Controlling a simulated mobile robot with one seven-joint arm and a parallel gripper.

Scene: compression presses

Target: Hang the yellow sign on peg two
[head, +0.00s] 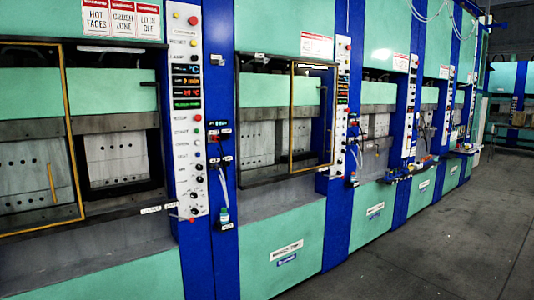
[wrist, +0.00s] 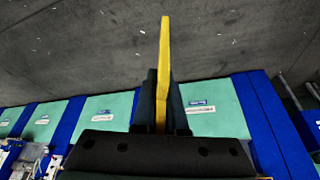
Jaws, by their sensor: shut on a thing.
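In the wrist view, the yellow sign (wrist: 165,50) shows edge-on as a narrow yellow strip. My gripper (wrist: 161,100) is shut on it, with a dark finger on each side. The sign sticks out past the fingertips, over the grey floor in the picture. Its face and any writing are turned away from view. In the head view neither my gripper nor the sign in it shows. Small labelled fittings (head: 220,160) sit on the blue post between the two nearest presses. I cannot tell which, if any, is peg two.
A row of green presses (head: 288,218) with blue posts runs from the left into the distance. A yellow-framed guard (head: 290,118) stands at the second press. A control panel (head: 188,110) is beside the post. The grey floor (head: 440,235) at right is clear.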

